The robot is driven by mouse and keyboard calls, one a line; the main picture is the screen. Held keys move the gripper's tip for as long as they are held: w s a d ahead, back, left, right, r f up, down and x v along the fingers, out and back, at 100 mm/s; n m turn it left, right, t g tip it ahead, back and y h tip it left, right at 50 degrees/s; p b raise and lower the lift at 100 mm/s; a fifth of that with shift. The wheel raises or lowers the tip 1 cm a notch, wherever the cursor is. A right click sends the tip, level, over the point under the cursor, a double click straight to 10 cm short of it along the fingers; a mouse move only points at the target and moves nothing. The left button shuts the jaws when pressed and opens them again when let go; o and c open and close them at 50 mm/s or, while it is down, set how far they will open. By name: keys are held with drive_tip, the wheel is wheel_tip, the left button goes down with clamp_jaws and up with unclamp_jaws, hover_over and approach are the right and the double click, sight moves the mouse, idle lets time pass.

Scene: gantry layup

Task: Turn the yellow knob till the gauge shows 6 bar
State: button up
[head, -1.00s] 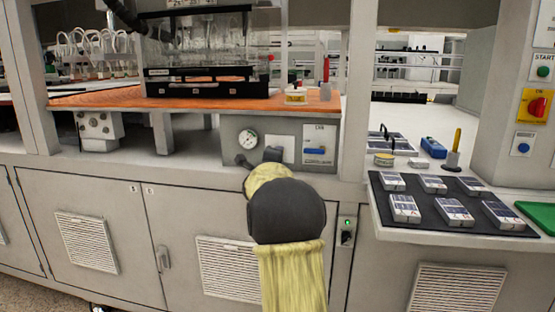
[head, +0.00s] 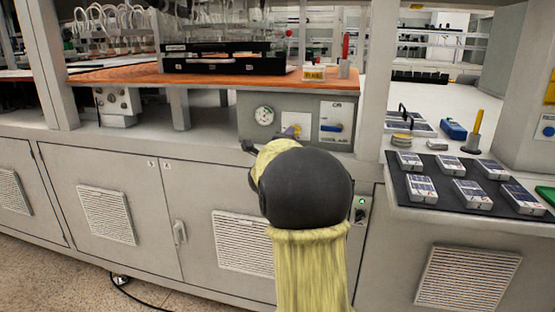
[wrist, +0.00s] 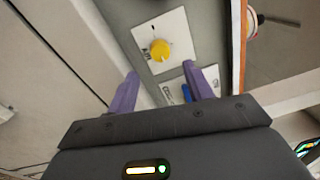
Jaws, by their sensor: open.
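The yellow knob (wrist: 160,50) sits on a white square plate on the grey control panel (head: 252,133). The round white gauge (head: 264,115) is at the panel's upper left in the head view. Its needle reading is too small to tell.
A blue switch (head: 331,128) is at the panel's right. An orange bench top (head: 130,76) overhangs the panel, with a black tray (head: 225,66) on it. A dark mat (head: 440,194) with several packs lies to the right.

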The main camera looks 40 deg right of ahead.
drive_tip(key=v, duration=1.1)
drive_tip(key=shift+w, duration=0.2)
drive_tip(key=shift+f, duration=0.15)
